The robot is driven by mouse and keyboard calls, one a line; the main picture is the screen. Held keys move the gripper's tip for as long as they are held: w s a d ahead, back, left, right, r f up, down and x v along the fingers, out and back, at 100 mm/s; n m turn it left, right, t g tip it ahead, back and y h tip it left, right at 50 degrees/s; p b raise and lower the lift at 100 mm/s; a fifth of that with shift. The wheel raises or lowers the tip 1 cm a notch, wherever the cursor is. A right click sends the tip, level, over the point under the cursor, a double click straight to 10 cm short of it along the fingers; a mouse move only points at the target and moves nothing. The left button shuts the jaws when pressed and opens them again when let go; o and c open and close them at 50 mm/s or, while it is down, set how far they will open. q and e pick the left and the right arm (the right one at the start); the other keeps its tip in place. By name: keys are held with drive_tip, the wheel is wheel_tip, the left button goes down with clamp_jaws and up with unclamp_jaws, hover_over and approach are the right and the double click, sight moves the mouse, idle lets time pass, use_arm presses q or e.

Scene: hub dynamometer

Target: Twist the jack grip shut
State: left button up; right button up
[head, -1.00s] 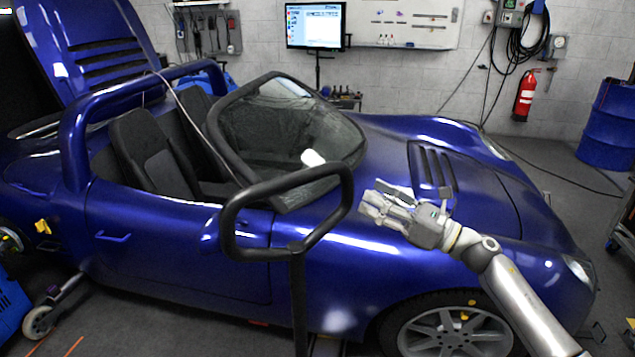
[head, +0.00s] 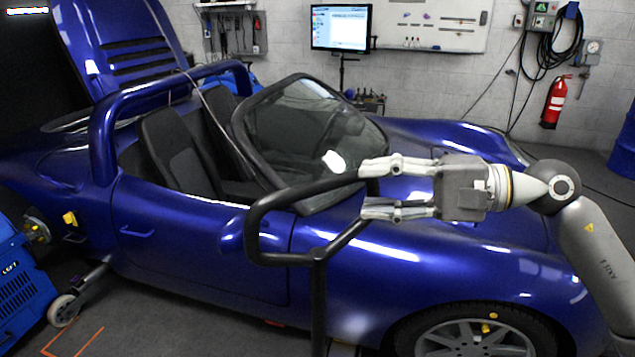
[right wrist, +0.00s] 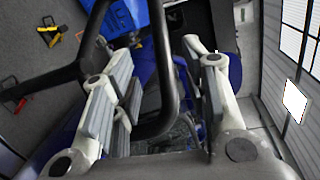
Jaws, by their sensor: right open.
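A black loop handle (head: 280,205) stands on a dark post in front of the blue car in the head view. I take it for the jack grip, though no marking confirms this. My right gripper (head: 368,188) is open at the handle's right end, one finger above the other and level with that end. The right end of the loop is partly hidden by the fingers. My left gripper is not in view.
The blue car (head: 215,225) fills the space close behind the handle. A blue machine (head: 22,285) and a caster wheel (head: 62,310) stand at the lower left. A fire extinguisher (head: 554,101) hangs on the back wall. Some floor at the lower left is clear.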

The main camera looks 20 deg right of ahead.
sight(326, 186)
drive_tip(key=p+x, duration=0.4)
drive_tip(key=x, duration=0.4)
drive_tip(key=shift+r, duration=0.2)
drive_tip(key=shift+w+a+f, duration=0.2)
drive_tip(key=shift+w+a, duration=0.1)
drive_tip(key=shift+a, duration=0.2)
drive_tip(key=shift+c, duration=0.4)
clamp_jaws()
